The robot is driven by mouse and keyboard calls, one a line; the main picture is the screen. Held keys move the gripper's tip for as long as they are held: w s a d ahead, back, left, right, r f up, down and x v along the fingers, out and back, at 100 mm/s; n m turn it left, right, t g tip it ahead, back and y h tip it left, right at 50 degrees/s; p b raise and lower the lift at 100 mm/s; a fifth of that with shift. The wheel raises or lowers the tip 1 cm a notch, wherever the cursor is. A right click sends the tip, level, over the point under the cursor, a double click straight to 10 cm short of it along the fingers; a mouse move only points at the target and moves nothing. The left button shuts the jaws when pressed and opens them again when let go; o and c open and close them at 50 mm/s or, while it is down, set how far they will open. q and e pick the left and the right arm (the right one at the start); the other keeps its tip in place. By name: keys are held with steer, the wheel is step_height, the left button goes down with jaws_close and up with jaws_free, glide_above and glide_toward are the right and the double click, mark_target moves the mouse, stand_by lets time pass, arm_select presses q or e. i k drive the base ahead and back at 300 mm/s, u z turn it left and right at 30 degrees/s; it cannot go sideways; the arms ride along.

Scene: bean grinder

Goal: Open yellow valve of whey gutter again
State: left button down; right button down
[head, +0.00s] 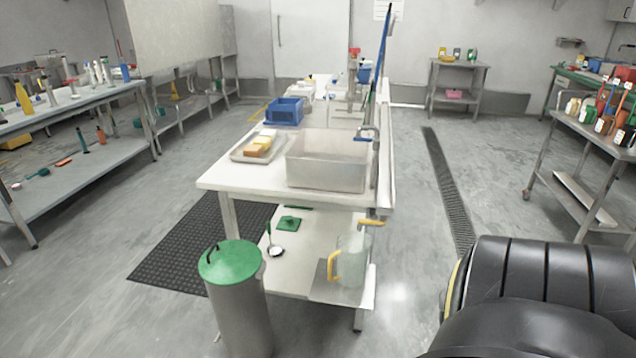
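A yellow valve handle (371,222) shows in the head view at the near right corner of the white table, just below the tabletop. It lies roughly crosswise. A narrow pale channel (386,150), which looks like the whey gutter, runs along the table's right side toward the valve. A clear jug (351,262) with a yellow handle stands on the lower shelf below the valve. I cannot tell whether liquid is flowing. Neither of my grippers is in view.
A steel basin (326,160), a tray with sponges (258,147) and a blue crate (284,111) are on the white table (225,180). A bin with a green lid (232,262) stands at its near left. Floor right of the table, around a drain grate (448,190), is clear.

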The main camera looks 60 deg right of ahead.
mark_target(360, 221)
steer(key=z, duration=0.4)
steer(key=i, duration=0.9)
steer(key=z, duration=1.1)
steer(key=i, duration=0.2)
steer(key=z, duration=0.25)
